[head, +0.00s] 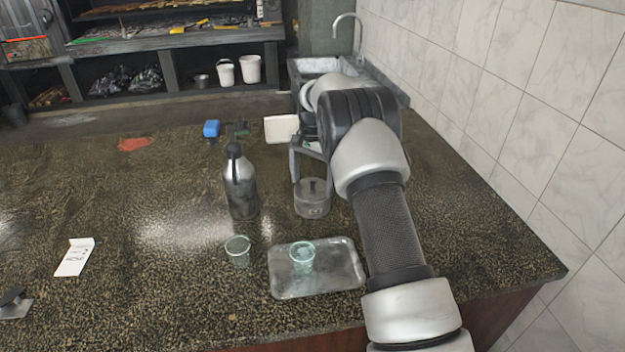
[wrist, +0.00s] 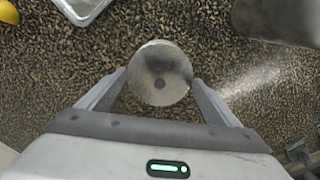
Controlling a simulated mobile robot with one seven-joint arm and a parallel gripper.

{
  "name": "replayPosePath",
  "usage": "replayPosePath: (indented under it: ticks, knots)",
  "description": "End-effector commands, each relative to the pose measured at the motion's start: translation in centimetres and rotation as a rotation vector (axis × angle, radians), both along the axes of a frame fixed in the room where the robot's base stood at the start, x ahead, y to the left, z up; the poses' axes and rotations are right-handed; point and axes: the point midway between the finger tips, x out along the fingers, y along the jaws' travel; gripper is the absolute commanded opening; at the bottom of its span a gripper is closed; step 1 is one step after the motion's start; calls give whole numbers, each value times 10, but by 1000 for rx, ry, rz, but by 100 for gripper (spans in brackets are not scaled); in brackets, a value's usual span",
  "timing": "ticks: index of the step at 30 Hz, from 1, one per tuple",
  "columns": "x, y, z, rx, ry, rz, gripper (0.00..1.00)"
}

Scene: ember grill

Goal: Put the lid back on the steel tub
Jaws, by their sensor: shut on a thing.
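The steel tub (head: 312,206) is a small grey metal cylinder upright on the counter, right of the dark bottle. The round grey lid (head: 313,186) with a small knob is at the tub's top; I cannot tell whether it is fully seated. My gripper (head: 312,177) comes down from above with one finger on each side of the lid. In the wrist view the lid (wrist: 160,66) fills the space between the fingertips of my gripper (wrist: 160,84), which is shut on it. The lid hides the tub in that view.
A dark metal bottle (head: 240,185) stands close left of the tub. A metal tray (head: 340,277) holding a clear cup (head: 302,252) lies nearer, with another cup (head: 238,250) beside it. A yellow item (wrist: 8,13) lies near the tray. The counter's left is mostly clear; a tiled wall (head: 530,110) bounds the right.

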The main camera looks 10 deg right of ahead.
Motion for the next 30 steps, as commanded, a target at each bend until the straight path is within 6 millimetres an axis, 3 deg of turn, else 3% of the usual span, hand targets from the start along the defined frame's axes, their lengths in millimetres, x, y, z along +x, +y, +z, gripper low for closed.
replayPosePath:
  ticks: [7, 8, 11, 23, 30]
  knots:
    - [0, 0, 0, 0, 0, 0, 62]
    - [0, 0, 0, 0, 0, 0, 87]
    - [0, 0, 0, 0, 0, 0, 100]
    - [0, 0, 1, 0, 0, 0, 100]
    - [0, 0, 15, 0, -1, 0, 100]
